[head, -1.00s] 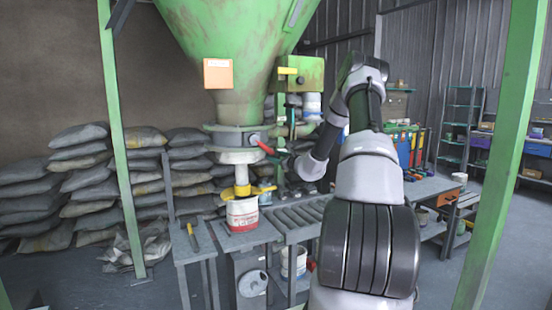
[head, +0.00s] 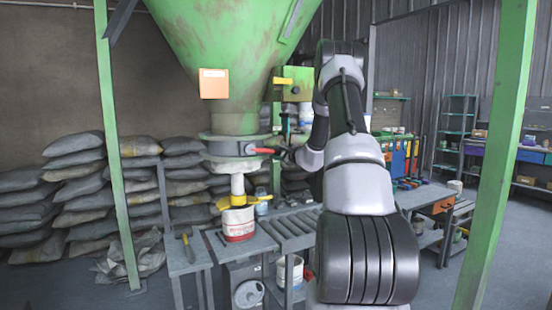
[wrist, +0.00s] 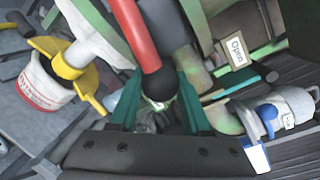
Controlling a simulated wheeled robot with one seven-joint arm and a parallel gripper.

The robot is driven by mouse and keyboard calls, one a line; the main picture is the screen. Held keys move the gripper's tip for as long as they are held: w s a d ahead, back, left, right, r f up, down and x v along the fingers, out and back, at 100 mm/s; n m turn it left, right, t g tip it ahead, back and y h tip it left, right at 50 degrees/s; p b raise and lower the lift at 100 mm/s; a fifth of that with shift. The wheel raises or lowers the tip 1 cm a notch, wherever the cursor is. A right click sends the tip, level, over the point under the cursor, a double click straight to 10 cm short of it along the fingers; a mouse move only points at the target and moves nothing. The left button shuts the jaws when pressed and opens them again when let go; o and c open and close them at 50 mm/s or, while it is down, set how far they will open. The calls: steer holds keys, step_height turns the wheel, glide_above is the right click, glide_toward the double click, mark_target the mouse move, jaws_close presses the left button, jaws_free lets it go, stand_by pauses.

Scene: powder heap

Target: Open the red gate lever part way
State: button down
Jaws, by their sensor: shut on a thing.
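The red gate lever (head: 262,150) sticks out to the right from the grey collar (head: 234,145) under the green hopper (head: 235,60). In the head view it lies about level. In the wrist view the red lever (wrist: 133,28) ends in a black knob (wrist: 157,84). My gripper (wrist: 160,103) has its teal fingers on both sides of the knob and is shut on it. In the head view my gripper (head: 283,152) is at the lever's outer end, small and partly hidden by my arm.
A white bucket with a red band (head: 238,225) stands under the spout (head: 238,185) with its yellow clamp (head: 234,201). A hammer (head: 188,247) lies on the left bench. A roller conveyor (head: 290,230) runs to the right. A green post (head: 118,150) stands left.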

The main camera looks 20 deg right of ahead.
steer(key=shift+d+r, duration=0.1)
steer(key=shift+r, duration=0.05)
stand_by(0.3)
steer(key=shift+c, duration=1.8)
jaws_free()
steer(key=s+d, duration=0.1)
steer(key=s, duration=0.9)
steer(key=shift+s+d+r, duration=0.35)
steer(key=shift+d+r, duration=0.05)
steer(key=shift+r, duration=0.05)
